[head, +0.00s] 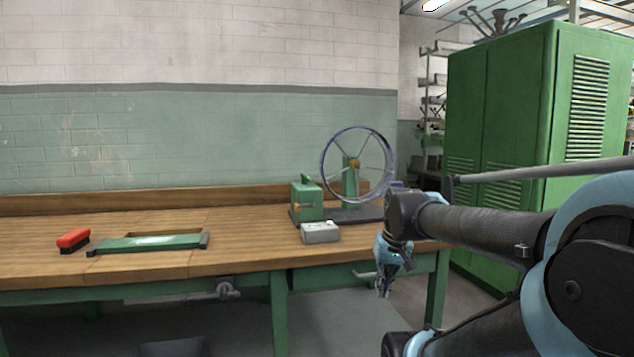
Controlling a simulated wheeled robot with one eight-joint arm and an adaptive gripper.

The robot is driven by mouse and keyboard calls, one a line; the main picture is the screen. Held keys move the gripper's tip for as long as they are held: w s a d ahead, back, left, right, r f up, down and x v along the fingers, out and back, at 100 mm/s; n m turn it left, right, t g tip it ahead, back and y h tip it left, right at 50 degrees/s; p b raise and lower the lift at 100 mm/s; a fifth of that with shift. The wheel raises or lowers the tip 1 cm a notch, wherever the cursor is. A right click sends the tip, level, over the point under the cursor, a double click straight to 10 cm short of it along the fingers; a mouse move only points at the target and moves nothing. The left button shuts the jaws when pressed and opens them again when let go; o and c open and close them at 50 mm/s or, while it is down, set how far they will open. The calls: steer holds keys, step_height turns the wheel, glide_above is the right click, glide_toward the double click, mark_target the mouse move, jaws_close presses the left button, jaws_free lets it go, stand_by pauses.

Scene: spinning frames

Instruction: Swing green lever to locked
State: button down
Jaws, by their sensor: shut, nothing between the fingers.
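The spinning device stands at the right end of the wooden bench. It has a green box (308,201) and a large spoked wheel (323,172) on a dark base. A small green piece (306,180) sticks up from the top of the box; it may be the green lever, but it is too small to tell its position. My gripper (383,290) points down in front of the bench's front edge, right of and lower than the box. It is shut, empty and apart from the device.
A grey box (320,233) sits in front of the green box. A red brush (73,240) and a green frame-like tray (150,244) lie on the left of the bench (230,258). A vise handle (227,290) hangs below its edge. A green cabinet (495,130) stands right.

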steer(key=w+a+r+y, duration=0.1)
steer(key=w+a+r, duration=0.3)
steer(key=w+r, duration=0.6)
steer(key=w+a+r+n+t+y, duration=0.1)
steer(key=w+a+r, duration=0.3)
steer(key=w+r, duration=0.5)
steer(key=w+a+r+t+y, duration=0.1)
steer(key=w+a+r+y, duration=0.2)
steer(key=w+r, duration=0.7)
steer(key=shift+w+a+r, duration=0.1)
steer(key=shift+w+a, duration=0.15)
steer(key=shift+w, duration=1.25)
steer(key=shift+w+a+r, duration=0.15)
steer(key=shift+w+a, duration=0.15)
steer(key=shift+w, duration=1.2)
steer(key=shift+w+a+r, duration=0.1)
steer(key=shift+w+a, duration=0.15)
steer(key=shift+w, duration=1.25)
steer(key=shift+f, duration=0.1)
steer(key=x, duration=0.9)
steer(key=shift+w+a+f, duration=0.1)
steer(key=shift+a+f, duration=0.15)
steer(key=shift+a, duration=0.1)
steer(key=shift+d, duration=0.1)
